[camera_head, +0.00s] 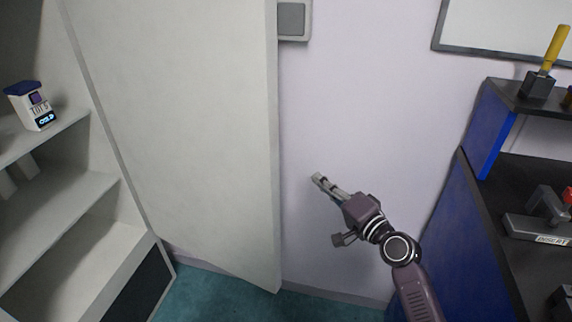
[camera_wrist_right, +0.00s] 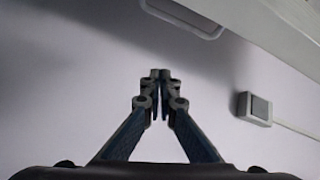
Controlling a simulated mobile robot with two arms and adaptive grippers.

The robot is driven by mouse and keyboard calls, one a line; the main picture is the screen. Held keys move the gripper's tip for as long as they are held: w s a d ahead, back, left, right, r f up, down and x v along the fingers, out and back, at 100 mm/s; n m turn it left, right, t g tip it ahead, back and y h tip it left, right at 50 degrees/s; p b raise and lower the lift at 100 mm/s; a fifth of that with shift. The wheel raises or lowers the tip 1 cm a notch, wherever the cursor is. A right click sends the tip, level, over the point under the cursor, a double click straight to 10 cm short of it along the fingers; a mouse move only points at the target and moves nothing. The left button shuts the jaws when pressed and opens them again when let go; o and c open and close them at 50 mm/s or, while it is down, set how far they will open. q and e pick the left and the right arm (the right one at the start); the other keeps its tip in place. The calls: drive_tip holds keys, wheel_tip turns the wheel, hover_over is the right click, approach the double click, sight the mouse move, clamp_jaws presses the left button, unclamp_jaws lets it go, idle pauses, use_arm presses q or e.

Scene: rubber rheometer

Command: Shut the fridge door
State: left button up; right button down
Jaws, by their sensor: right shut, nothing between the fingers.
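The fridge door (camera_head: 190,130) is a tall pale panel standing wide open in the head view. The fridge (camera_head: 75,190) is at the left with its shelves exposed. My right gripper (camera_head: 318,178) is shut and empty, to the right of the door's free edge and apart from it, in front of the wall. In the right wrist view my gripper's fingertips (camera_wrist_right: 160,74) meet, with nothing between them. A pale edge at the top right of that view may be the door, but I cannot tell. My left gripper is not in view.
A small white box with a blue lid (camera_head: 34,106) stands on a fridge shelf. A blue cabinet with dark shelves (camera_head: 475,235) stands at the right. A grey wall box (camera_head: 292,20) is behind the door's edge. Teal floor (camera_head: 220,300) is clear below the door.

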wheel_tip(320, 180, up, 7)
drive_tip(key=a+y, duration=0.1)
drive_tip(key=y, duration=0.1)
drive_tip(key=f+x, duration=0.1)
drive_tip(key=x, duration=0.9)
drive_tip(key=s+a+p, duration=0.2)
drive_tip(key=s, duration=0.1)
drive_tip(key=shift+s+a+f, duration=0.15)
drive_tip(key=shift+s+f, duration=0.1)
drive_tip(key=shift+s, duration=0.05)
drive_tip(key=shift+s+t+h, duration=0.1)
drive_tip(key=shift+t+h, duration=0.2)
